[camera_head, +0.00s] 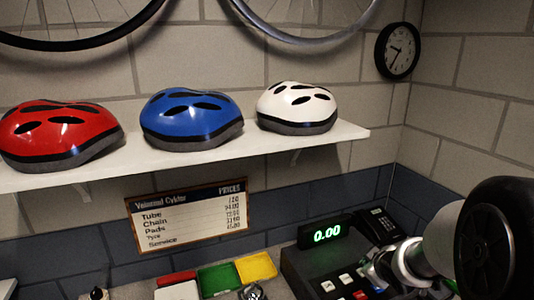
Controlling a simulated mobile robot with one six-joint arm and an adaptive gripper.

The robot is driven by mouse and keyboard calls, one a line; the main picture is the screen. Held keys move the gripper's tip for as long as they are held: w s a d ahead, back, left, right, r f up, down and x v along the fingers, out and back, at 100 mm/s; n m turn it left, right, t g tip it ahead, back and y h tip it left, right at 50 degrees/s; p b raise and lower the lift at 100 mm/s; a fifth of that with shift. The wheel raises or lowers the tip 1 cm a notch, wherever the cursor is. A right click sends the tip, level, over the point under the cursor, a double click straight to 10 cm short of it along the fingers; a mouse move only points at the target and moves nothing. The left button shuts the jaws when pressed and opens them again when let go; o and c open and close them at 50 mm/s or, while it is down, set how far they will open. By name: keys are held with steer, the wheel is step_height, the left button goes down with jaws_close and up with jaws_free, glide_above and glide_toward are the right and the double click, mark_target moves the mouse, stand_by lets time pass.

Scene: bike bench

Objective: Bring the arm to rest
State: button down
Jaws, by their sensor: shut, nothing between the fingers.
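My arm comes in at the right edge, with a large black joint cap and a pale grey link. It reaches left over the dark cash register (306,268). My gripper (373,273) is at the arm's far end, small and partly lost among metallic wrist parts in front of the register's right side. It is shut, and I see nothing held in it. I cannot tell whether it touches the register.
A white shelf (220,153) above carries red (60,135), blue (191,120) and white (297,108) helmets. A price board (190,215) hangs below.

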steer(key=s+a+r+m+g+h+b, duration=0.1)
steer(key=s+a+r+m+b, duration=0.15)
steer(key=s, duration=0.45)
steer(key=s+a+r+m+g+b, duration=0.1)
steer(key=s+a+r+m+b, duration=0.2)
steer(key=s, duration=0.4)
steer(key=s+a+f+g+y+b, duration=0.1)
steer(key=s+a, duration=0.4)
steer(key=s, duration=0.3)
steer(key=s+a+f+m+g+y+b, duration=0.1)
steer(key=s+a+f, duration=0.1)
steer(key=s+a, duration=0.3)
steer(key=s, duration=0.4)
steer(key=shift+y, duration=0.3)
steer(key=shift+m, duration=0.25)
steer(key=shift+w, duration=0.1)
